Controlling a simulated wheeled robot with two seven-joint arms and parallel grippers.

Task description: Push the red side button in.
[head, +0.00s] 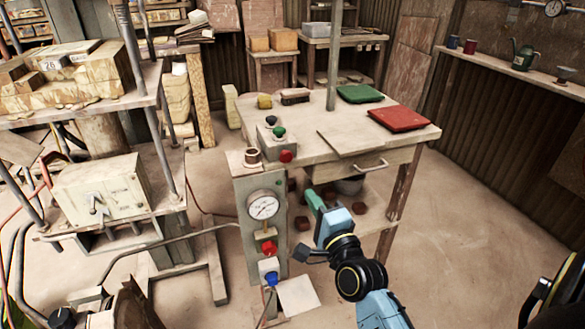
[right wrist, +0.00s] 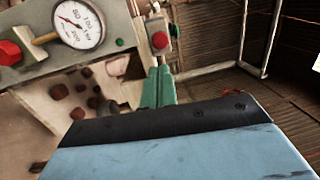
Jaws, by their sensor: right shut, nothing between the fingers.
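The red side button (head: 286,156) sticks out of the side of a small grey control box (head: 270,142) at the table's front left corner. In the right wrist view the red button (right wrist: 159,40) shows just beyond the fingertips. My right gripper (head: 309,191) has green fingers, shut with nothing between them. It is below and to the right of the button in the head view, and looks apart from it. The shut fingers (right wrist: 158,70) point toward the button in the right wrist view. My left gripper is not in view.
Below the box, a grey panel carries a pressure gauge (head: 263,206), another red button (head: 268,247) and a blue button (head: 272,278). A green button (head: 279,131) tops the box. A drawer handle (head: 370,166) juts from the table's front. Open floor lies right of the table.

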